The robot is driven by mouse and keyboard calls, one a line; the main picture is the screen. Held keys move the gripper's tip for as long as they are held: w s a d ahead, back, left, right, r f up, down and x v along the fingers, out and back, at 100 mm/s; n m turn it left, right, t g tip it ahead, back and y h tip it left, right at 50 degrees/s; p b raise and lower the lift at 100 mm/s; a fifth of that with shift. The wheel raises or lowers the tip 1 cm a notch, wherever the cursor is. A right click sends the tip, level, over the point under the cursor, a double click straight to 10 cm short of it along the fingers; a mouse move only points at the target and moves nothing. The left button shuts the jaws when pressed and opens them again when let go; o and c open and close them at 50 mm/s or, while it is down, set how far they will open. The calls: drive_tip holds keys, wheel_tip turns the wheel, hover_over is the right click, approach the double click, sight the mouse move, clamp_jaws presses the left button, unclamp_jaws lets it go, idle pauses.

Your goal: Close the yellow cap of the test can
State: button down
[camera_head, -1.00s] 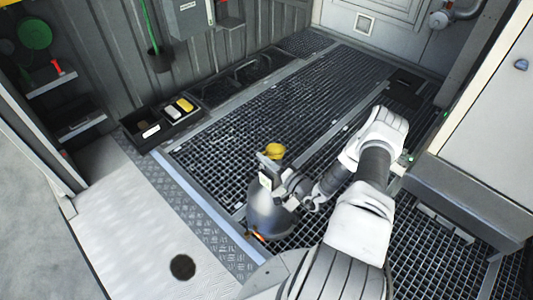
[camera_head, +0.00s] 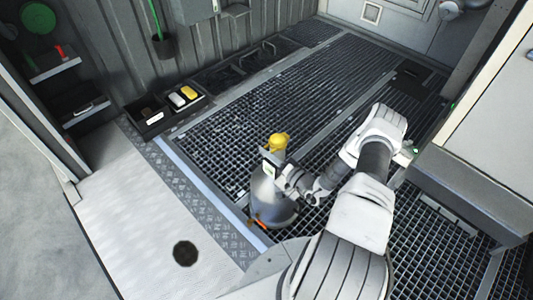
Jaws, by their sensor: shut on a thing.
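The test can (camera_head: 268,203) is a rounded grey metal can standing on the floor grating at the picture's centre. Its yellow cap (camera_head: 279,141) shows at the top, above my gripper. My gripper (camera_head: 271,158) reaches in from the right, at the top of the can and just under the cap. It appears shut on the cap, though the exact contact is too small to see. The gripper and wrist hide the can's neck and part of its right side. Whether the cap sits flat or tilted is hard to tell.
A black tray (camera_head: 150,131) with a yellow and a white item stands by the left wall. A grey cabinet (camera_head: 475,185) stands on the right. A pale ramp-like plate (camera_head: 140,215) with a dark hole lies at the left. The grating (camera_head: 300,95) behind the can is clear.

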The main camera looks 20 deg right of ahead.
drive_tip(key=shift+w+d, duration=0.1)
drive_tip(key=shift+d, duration=0.25)
drive_tip(key=c, duration=0.9)
unclamp_jaws()
drive_tip(key=shift+a, duration=0.15)
drive_tip(key=p+v, duration=0.3)
drive_tip(key=v, duration=1.4)
drive_tip(key=shift+s, duration=0.3)
